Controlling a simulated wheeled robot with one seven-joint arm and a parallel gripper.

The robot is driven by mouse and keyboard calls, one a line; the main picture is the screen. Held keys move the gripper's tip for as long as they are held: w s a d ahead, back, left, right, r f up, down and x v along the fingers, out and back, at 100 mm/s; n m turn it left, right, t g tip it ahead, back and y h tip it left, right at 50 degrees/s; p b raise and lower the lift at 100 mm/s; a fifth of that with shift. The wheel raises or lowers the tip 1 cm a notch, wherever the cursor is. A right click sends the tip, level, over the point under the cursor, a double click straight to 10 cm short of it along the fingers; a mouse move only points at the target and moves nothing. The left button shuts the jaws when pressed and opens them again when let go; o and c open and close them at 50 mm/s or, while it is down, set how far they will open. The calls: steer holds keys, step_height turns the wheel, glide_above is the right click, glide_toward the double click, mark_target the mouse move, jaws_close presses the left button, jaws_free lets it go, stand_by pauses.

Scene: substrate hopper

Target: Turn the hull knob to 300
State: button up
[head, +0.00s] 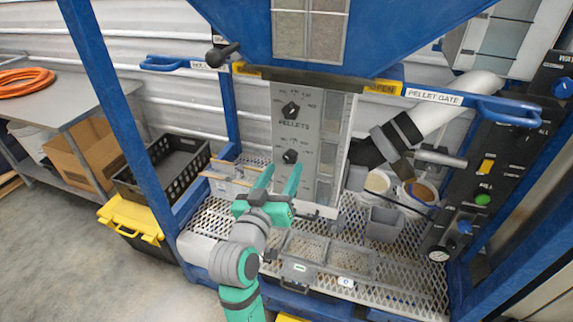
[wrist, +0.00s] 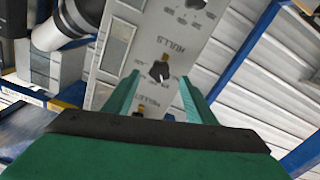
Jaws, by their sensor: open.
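The hull knob (head: 290,156) is a black pointer knob on the grey dial panel (head: 311,142), below the knob marked PELLETS (head: 291,110). In the wrist view the hull knob (wrist: 158,70) appears between my fingertips, next to an upside-down HULLS label. My gripper (head: 279,176) is open and empty, with its green fingers pointing at the panel just below the knob in the head view. The fingers also frame the knob in the wrist view (wrist: 159,80). I cannot tell the gap to the panel. The scale numbers are too small to read.
A blue hopper (head: 385,30) hangs above the panel. A pellet gate bar (head: 440,97) crosses at the right. A perforated metal shelf (head: 225,245) lies below, with buckets (head: 415,194) at its right. A black control panel (head: 490,170) stands far right.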

steer(key=v, duration=0.6)
steer(key=shift+s, duration=0.2)
steer(key=shift+f, duration=0.1)
steer(key=s+f+n+y, duration=0.1)
steer(key=s+f+y, duration=0.1)
steer(key=s+f, duration=0.35)
steer(key=s+f+n+g+y, duration=0.1)
steer(key=s+f+y, duration=0.15)
steer(key=f, duration=0.65)
steer(key=s+f+n+y, duration=0.1)
steer(key=s+f+n, duration=0.1)
steer(key=s+f, duration=0.45)
steer(key=s+d+f+m, duration=0.2)
steer(key=s, duration=0.9)
steer(key=s+d+f+m, duration=0.1)
steer(key=s+d+f, duration=0.1)
steer(key=s, duration=0.9)
steer(key=shift+s+f+m+g, duration=0.4)
steer(key=shift+f, duration=0.45)
